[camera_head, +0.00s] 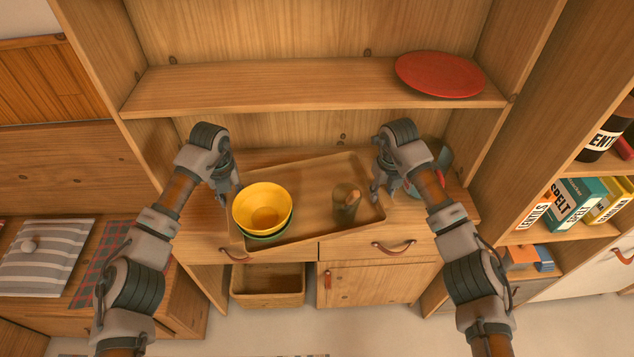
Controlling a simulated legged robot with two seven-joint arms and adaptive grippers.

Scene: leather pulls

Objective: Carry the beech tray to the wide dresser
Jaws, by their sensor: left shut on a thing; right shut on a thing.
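The beech tray (312,172) is in front of me, over the worktop of the wide dresser (300,88). It sits at an angle, its right end further back. I cannot tell whether it touches the worktop. A yellow bowl (263,207), stacked on a green one (268,237), is at its left end. A brownish, see-through-looking cup or jar (346,203) stands to the right. My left gripper (227,192) is shut on the tray's left end. My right gripper (378,190) is shut on its right end. The fingertips are partly hidden.
A dark teal pot (441,153) stands on the worktop behind my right wrist. A red plate (440,74) lies on the shelf above. Drawers with leather pulls (394,247) and an open lower bin (268,290) are below. A shelf of boxes (570,200) is at right.

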